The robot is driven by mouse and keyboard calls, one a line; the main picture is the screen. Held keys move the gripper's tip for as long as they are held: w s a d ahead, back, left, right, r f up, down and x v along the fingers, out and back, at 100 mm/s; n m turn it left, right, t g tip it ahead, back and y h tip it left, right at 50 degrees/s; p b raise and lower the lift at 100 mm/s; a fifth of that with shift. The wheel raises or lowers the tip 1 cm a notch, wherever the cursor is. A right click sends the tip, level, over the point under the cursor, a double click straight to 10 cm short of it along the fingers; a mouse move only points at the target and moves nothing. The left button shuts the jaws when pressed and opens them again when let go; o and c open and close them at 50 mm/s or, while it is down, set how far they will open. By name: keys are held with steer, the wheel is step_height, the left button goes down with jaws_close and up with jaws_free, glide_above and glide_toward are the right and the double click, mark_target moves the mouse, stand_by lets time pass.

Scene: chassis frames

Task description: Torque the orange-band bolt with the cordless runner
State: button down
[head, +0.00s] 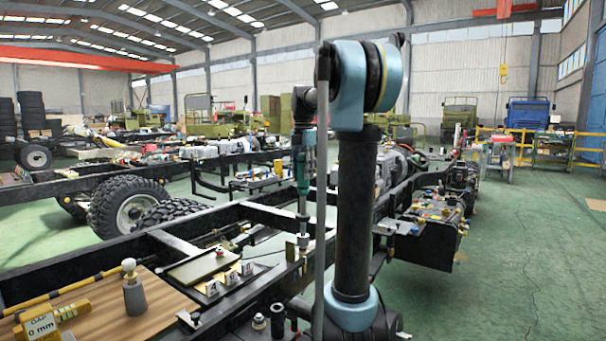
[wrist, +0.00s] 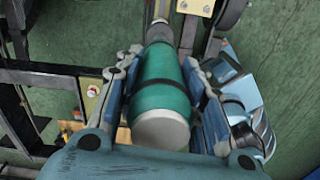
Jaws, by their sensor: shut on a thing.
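My gripper (wrist: 163,68) is shut on the cordless runner (wrist: 160,100), with a finger on each side of its green body. The runner has a dark band and a pale end cap towards the wrist camera. In the head view the green runner (head: 302,172) hangs upright under my gripper (head: 303,138). Its grey shaft points down to the black chassis rail (head: 272,216), near a small pale plate. I cannot tell whether the tip touches anything. I cannot make out an orange-band bolt in either view.
A wooden board (head: 155,312) at front left carries a grey knobbed weight (head: 133,290) and a yellow gap block (head: 40,325). A flat olive tray (head: 205,266) and numbered cards (head: 230,277) lie beside it. Tyres (head: 130,205) stand behind the rail.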

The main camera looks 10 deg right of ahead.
steer(key=shift+f, duration=1.7)
stand_by(4.1)
